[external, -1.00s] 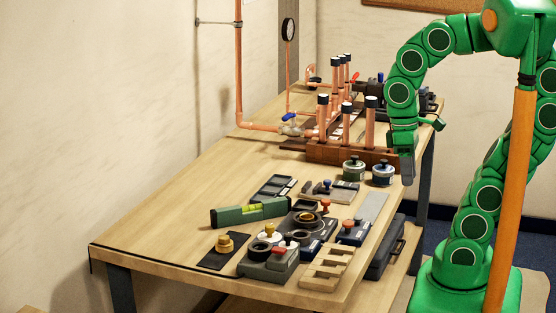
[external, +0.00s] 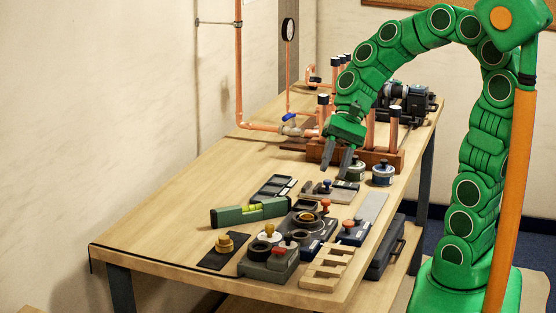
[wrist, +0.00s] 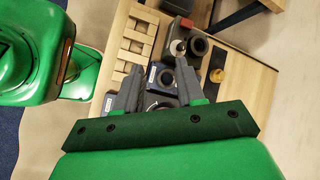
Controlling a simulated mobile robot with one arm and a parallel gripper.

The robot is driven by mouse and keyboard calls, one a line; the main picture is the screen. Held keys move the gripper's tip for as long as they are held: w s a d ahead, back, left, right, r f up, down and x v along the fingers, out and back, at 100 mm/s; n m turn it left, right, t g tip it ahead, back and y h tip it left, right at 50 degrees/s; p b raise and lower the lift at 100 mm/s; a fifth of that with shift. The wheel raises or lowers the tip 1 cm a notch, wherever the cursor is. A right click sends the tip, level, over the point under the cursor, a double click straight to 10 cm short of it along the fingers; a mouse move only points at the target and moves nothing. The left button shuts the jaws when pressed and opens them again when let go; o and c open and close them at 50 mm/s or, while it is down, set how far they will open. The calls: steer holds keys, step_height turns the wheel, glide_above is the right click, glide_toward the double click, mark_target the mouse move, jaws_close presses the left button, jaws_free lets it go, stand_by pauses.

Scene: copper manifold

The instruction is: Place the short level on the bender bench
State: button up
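The short level appears to be the green level (external: 250,211) with a yellow-green vial, lying on the near left part of the wooden workbench (external: 165,236) in the external view. I cannot make it out in the wrist view. My gripper (external: 337,170) is above the workbench, in front of the copper manifold, up and to the right of the level and apart from it. Its two grey fingers are spread with nothing between them; the wrist view also shows my gripper (wrist: 161,76) open. I cannot tell which surface is the bender bench.
A copper manifold on a wooden block (external: 375,158) stands behind. Two round tins (external: 383,174), a black tray (external: 274,187), dark fixtures (external: 268,263), a notched wooden rack (external: 327,268) and a brass fitting (external: 224,243) crowd the near bench. The bench's left side is clear.

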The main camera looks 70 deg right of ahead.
steer(key=w+d+m+t+y, duration=0.1)
steer(key=w+d+m+t, duration=0.3)
steer(key=w+d+m, duration=0.5)
steer(key=w+d+m+t+y, duration=0.1)
steer(key=w+d+m+t, duration=0.45)
steer(key=d, duration=0.55)
glide_toward(277, 215)
steer(key=shift+m+g, duration=0.35)
steer(key=shift+m, duration=0.1)
steer(key=r, duration=0.1)
steer(key=w+r, duration=0.2)
steer(key=shift+a+r, duration=0.25)
steer(key=shift+r, duration=0.05)
steer(key=shift+a+f, duration=0.1)
steer(key=shift+f, duration=0.6)
steer(key=shift+d+x, duration=0.2)
steer(key=shift+x, duration=3.65)
steer(key=shift+w, duration=0.2)
jaws_close()
